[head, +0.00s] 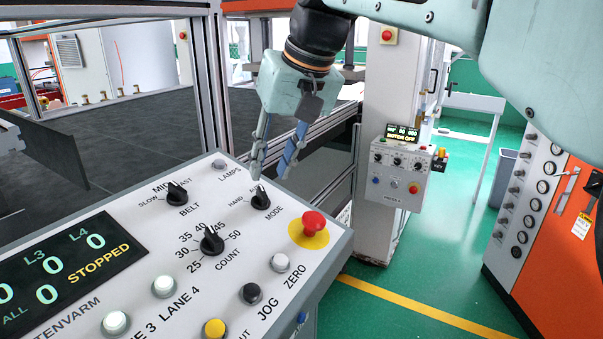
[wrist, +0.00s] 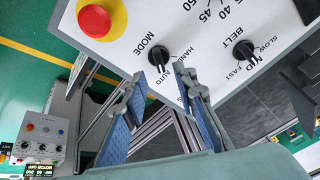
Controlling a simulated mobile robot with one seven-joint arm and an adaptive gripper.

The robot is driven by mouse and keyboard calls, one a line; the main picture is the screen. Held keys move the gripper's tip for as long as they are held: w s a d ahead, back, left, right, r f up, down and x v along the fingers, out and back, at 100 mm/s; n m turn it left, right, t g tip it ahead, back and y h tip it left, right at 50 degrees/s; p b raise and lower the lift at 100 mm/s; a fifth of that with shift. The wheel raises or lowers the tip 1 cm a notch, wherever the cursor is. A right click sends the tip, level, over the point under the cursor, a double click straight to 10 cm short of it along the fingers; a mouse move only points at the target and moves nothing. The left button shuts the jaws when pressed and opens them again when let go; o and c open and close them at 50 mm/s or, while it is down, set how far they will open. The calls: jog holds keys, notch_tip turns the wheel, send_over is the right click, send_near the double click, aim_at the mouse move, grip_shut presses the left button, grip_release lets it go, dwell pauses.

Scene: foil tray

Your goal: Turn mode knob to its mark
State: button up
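The mode knob (head: 260,199) is a small black pointer knob at the upper right of the sloped white panel (head: 130,215), with HAND and AUTO labels partly hidden by my fingers. In the head view its pointer faces roughly up, toward the labels; I cannot tell exactly which mark it meets. It also shows in the wrist view (wrist: 158,57), just beyond my fingertips and roughly between them. My gripper (head: 269,176) is open and empty, its blue-padded fingers apart at the panel's far edge. In the wrist view my gripper (wrist: 159,75) shows no visible contact with the knob.
A red emergency button (head: 314,223) on yellow sits right of the knob. The belt knob (head: 177,193), count knob (head: 211,241) and lamps button (head: 219,164) are to the left. A metal frame (head: 312,130) runs behind the panel. A grey control box (head: 401,166) stands farther back.

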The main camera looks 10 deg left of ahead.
aim_at(263, 191)
jog(key=x, duration=0.6)
jog(key=shift+w, duration=0.1)
jog(key=shift+r, duration=0.1)
jog(key=shift+c, duration=0.6)
grip_shut()
